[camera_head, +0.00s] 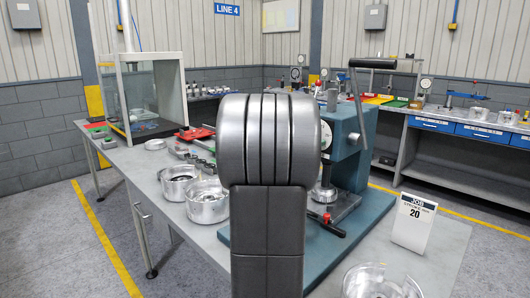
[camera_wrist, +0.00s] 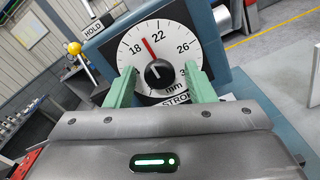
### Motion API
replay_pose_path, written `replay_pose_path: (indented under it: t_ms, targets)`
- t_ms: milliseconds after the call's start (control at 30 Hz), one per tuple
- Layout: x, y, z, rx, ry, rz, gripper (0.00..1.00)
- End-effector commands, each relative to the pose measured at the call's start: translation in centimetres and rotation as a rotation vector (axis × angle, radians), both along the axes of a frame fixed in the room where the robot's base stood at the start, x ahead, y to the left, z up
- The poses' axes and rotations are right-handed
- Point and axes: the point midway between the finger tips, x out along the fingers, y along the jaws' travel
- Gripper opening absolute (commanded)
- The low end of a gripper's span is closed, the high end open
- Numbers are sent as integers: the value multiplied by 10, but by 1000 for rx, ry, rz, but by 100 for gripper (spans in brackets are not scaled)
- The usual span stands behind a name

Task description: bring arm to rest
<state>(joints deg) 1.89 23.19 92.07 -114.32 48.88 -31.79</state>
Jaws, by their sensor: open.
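Behind and between the fingers is a round white dial (camera_wrist: 147,62) marked 18, 22, 26 and mm. Its black knob (camera_wrist: 158,73) sits between the fingers, with gaps on both sides. A red pointer (camera_wrist: 148,46) on the dial points between 18 and 22. The teal press (camera_head: 350,145) stands behind my arm.
A job card (camera_head: 413,222) reading 20 stands on the bench at right. Metal housings (camera_head: 207,203) lie left of my arm, and another (camera_head: 380,284) is at the front edge. A glass-sided cabinet (camera_head: 147,95) stands back left.

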Motion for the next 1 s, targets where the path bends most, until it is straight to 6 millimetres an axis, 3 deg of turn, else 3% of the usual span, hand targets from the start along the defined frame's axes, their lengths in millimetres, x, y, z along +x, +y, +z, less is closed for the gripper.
replay_pose_path:
  t_ms: [1000]
  targets:
    - [0, 0, 0, -242, 246, 0, 49]
